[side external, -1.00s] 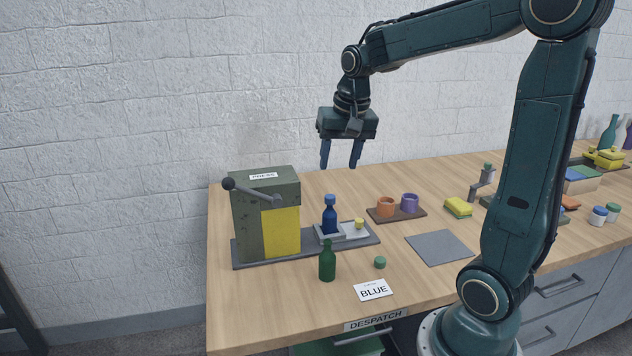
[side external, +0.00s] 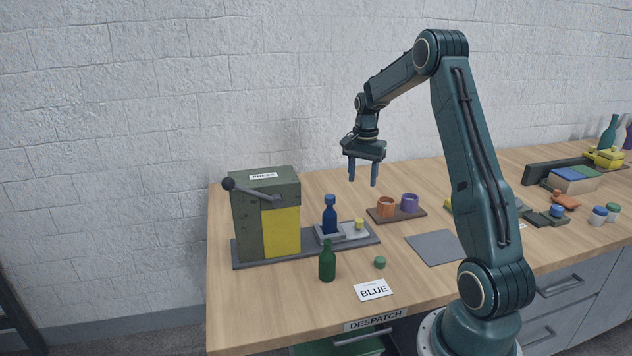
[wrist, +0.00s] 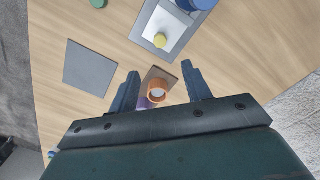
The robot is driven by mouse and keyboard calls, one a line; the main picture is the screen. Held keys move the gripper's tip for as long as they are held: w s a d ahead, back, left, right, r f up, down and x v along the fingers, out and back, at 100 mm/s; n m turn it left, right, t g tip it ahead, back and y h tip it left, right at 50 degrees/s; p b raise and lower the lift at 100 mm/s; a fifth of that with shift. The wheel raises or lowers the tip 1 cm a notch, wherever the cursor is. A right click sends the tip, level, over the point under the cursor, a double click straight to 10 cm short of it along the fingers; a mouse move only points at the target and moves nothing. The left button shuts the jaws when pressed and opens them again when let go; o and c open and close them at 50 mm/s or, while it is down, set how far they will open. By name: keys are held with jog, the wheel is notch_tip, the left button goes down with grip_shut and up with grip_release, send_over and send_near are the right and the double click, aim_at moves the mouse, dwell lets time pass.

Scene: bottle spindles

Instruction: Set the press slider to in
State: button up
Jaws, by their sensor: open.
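The press (side external: 268,187) is an olive-green box with a yellow front panel and a black-knobbed lever, at the left of the bench. Its slider (side external: 355,232) is a light grey tray on the dark base plate, out to the right of the press. A blue bottle (side external: 330,216) stands upright in the slider's holder, and a small yellow knob (side external: 359,223) sits at its right end. In the wrist view the slider (wrist: 157,28) and yellow knob (wrist: 160,40) are at the top. My gripper (side external: 363,182) is open and empty, above and behind the slider, apart from it.
Orange (side external: 386,207) and purple (side external: 409,202) cups stand on a brown tray right of the slider. A green bottle (side external: 327,261) and a green cap (side external: 380,262) are in front. A grey mat (side external: 436,247) and a BLUE card (side external: 373,289) lie flat on the bench.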

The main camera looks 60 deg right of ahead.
aim_at(359, 220)
jog(key=shift+f, duration=0.1)
jog(key=shift+f, duration=6.8)
jog(key=shift+c, duration=0.3)
grip_shut()
